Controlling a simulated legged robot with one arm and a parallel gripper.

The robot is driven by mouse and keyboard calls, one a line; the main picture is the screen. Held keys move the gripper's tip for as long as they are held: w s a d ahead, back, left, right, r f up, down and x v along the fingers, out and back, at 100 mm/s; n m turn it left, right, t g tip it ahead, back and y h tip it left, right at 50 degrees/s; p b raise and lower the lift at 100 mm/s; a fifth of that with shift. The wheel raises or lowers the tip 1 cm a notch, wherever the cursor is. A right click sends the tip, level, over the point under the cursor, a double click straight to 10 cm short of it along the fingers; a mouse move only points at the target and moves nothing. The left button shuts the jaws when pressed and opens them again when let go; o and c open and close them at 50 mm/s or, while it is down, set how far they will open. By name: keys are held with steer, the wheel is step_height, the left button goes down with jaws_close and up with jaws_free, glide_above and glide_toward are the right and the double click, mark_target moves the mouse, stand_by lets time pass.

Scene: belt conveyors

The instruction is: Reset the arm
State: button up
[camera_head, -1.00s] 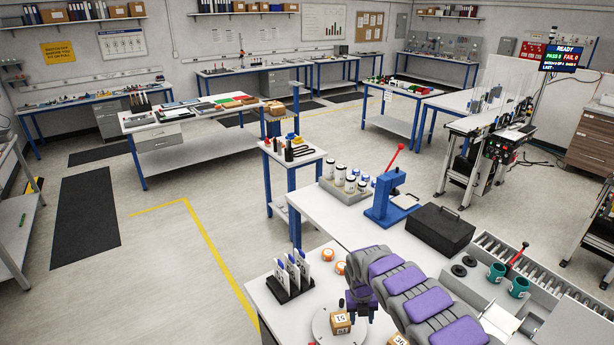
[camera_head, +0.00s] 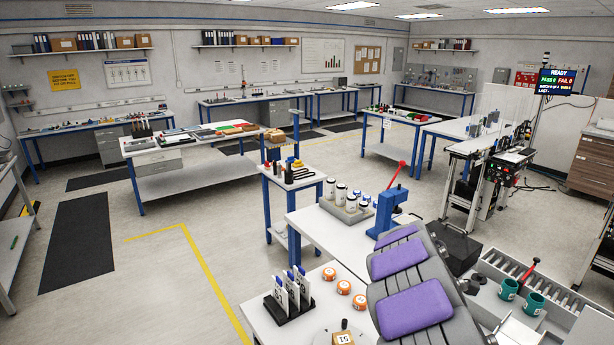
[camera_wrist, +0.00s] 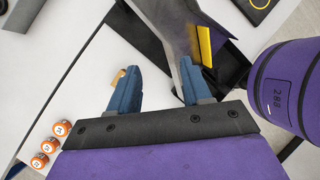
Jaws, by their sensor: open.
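My arm, with grey links and purple pads, fills the lower right of the head view. It is folded, and my gripper does not show there. In the wrist view my gripper (camera_wrist: 157,85) has its two blue fingers spread apart, with nothing held between them.
Several orange-and-white round pieces (camera_head: 344,287) lie on the near table, also visible in the wrist view (camera_wrist: 50,145). A black rack with upright cards (camera_head: 290,298) stands beside them. A blue press (camera_head: 388,212), a roller conveyor (camera_head: 530,283) and teal cups (camera_head: 508,289) are close to my arm.

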steer(key=s+a+r+m+b, duration=0.2)
steer(key=s+r+m+b, duration=0.1)
steer(key=s+m, duration=0.4)
steer(key=s+a+f+m+y+b, duration=0.1)
steer(key=s+a+f+m+b, duration=0.2)
steer(key=s, duration=0.6)
steer(key=s+a+f+m+y+b, duration=0.2)
steer(key=s+a+m+b, duration=0.1)
steer(key=s+a, duration=0.5)
steer(key=s+a+f+m+y+b, duration=0.2)
steer(key=s+a, duration=0.4)
steer(key=s, duration=0.4)
steer(key=shift+f+m+b, duration=0.8)
steer(key=shift+m, duration=0.3)
